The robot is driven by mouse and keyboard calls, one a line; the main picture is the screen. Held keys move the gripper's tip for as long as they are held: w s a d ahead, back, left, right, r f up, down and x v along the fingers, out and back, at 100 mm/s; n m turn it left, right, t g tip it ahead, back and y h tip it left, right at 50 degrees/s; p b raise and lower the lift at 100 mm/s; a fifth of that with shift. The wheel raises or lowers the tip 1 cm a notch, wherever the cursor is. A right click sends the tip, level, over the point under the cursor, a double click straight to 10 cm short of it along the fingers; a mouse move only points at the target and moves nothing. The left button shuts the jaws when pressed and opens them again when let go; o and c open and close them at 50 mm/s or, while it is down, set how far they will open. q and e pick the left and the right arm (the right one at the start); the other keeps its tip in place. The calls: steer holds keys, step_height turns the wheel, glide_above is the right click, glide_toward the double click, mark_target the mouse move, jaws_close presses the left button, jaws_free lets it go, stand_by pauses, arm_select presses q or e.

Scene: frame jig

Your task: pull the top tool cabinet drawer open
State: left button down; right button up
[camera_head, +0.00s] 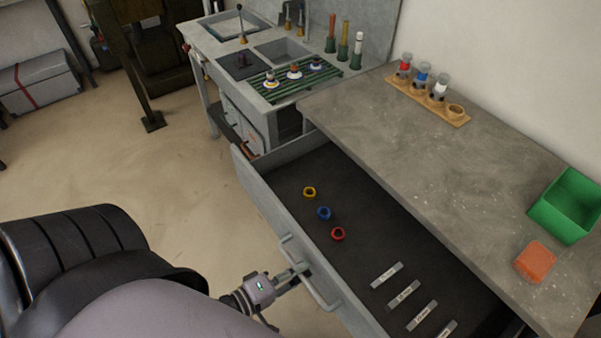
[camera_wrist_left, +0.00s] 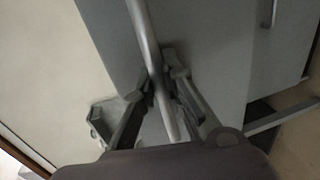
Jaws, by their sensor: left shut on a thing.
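The top drawer (camera_head: 262,203) of the grey tool cabinet is pulled out far in the head view, with its dark inside showing. Its long bar handle (camera_head: 312,276) is on the drawer front. My left gripper (camera_head: 298,270) is at that handle. In the left wrist view my left gripper (camera_wrist_left: 160,88) has its fingers on both sides of the handle bar (camera_wrist_left: 148,45), shut on it. The grey drawer front (camera_wrist_left: 105,40) lies behind the bar. My right gripper is not in view.
A yellow ring (camera_head: 309,192), a blue ring (camera_head: 324,213), a red ring (camera_head: 338,234) and several labelled strips (camera_head: 386,274) lie in the drawer. The worktop (camera_head: 400,150) above holds a green bin (camera_head: 566,206), an orange block (camera_head: 536,262) and a wooden rack (camera_head: 428,101). Open floor (camera_head: 150,185) lies left.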

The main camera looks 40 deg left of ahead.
arm_select(q)
steer(key=c, duration=1.7)
jaws_free()
steer(key=shift+o, duration=0.2)
steer(key=v, duration=1.2)
steer(key=shift+f, duration=0.15)
steer(key=s+a+f+m+g+y, duration=0.25)
steer(key=f+m, duration=0.25)
steer(key=f, duration=0.8)
steer(key=s+a+f+m+g+y, duration=0.15)
steer(key=f+m+g, duration=0.25)
steer(key=f, duration=1)
steer(key=s+d+f+m+g+y, duration=0.1)
steer(key=s+d+f+m+g, duration=0.3)
steer(key=s+f+m+g, duration=0.3)
step_height(320, 180, down, 5)
steer(key=shift+s, duration=1.05)
